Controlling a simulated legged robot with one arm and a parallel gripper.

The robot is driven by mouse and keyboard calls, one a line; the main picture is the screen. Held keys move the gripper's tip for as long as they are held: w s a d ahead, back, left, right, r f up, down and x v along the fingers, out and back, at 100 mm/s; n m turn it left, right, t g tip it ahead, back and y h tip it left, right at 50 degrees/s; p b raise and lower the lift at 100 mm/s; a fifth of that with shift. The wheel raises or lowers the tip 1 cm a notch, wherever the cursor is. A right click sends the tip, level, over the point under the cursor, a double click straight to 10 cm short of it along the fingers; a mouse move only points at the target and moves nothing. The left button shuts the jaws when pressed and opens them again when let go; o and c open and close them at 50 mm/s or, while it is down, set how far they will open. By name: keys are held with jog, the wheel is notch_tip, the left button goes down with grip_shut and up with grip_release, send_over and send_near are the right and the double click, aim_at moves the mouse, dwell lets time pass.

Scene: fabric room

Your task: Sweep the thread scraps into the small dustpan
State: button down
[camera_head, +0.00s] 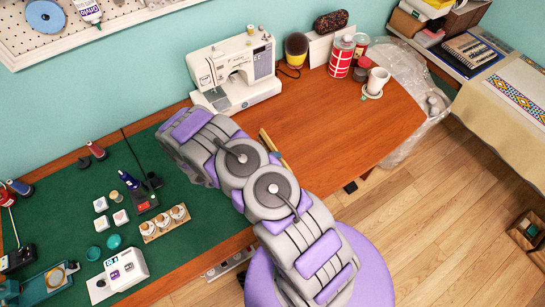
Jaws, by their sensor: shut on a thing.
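I cannot make out any thread scraps or a small dustpan in the head view. My arm crosses the middle of the picture and covers part of the table. My gripper's fingers do not show; they are hidden behind or below my arm. A thin light-wood piece (267,139) shows just past my arm on the bare wood in front of the sewing machine; the rest of it is covered, and I cannot tell what it is.
A white sewing machine (235,73) stands at the back. A green mat (75,185) at left bears several small items. The table's right part (345,125) is clear.

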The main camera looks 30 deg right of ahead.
jog(key=shift+s+a, duration=0.15)
jog(key=shift+a, duration=0.4)
jog(key=shift+s+a+r+b, duration=0.1)
jog(key=shift+a+b, duration=0.1)
jog(key=shift+a, duration=0.6)
jog(key=shift+s+a+r+b, duration=0.1)
jog(key=shift+a+b, duration=0.05)
jog(key=shift+a, duration=0.65)
jog(key=shift+a+p, duration=1.05)
jog(key=shift+a, duration=0.75)
jog(key=shift+r+p, duration=1.2)
jog(key=shift+r, duration=1)
